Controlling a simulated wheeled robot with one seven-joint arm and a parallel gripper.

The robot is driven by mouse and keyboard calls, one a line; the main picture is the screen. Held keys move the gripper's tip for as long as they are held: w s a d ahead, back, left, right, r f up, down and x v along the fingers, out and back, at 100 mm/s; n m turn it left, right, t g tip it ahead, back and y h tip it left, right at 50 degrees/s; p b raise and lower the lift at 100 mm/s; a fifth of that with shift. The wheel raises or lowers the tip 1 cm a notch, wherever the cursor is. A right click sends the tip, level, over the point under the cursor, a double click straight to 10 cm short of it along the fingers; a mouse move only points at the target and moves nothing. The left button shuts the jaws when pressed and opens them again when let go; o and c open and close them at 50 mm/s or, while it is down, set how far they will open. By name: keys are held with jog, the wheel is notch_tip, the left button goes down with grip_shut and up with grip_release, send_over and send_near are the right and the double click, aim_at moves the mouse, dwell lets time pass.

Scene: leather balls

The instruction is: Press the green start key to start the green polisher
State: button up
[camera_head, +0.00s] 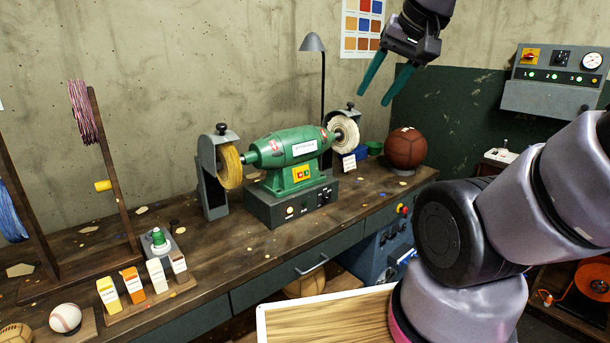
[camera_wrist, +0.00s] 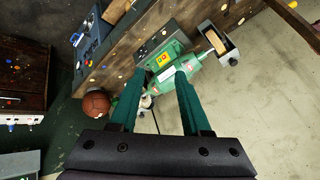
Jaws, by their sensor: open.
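The green polisher (camera_head: 290,147) stands on the workbench on a dark base, with a yellow buff on its left and a white one on its right. A small yellow plate (camera_head: 301,173) with red and green keys is on its front; the keys are too small to tell apart well. In the wrist view the polisher (camera_wrist: 186,66) and its yellow plate (camera_wrist: 163,59) show beyond my fingers. My gripper (camera_head: 375,97) is open and empty, high above the bench's right part, up and right of the polisher. It also shows in the wrist view (camera_wrist: 157,80).
A brown ball (camera_head: 405,148) sits on the bench right of the polisher. A lamp (camera_head: 313,44) rises behind it. A small box with a green knob (camera_head: 158,238), several coloured blocks and a baseball (camera_head: 65,318) are at left. A grey control panel (camera_head: 555,79) hangs on the wall.

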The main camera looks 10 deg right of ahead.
grip_shut()
dwell(1.8)
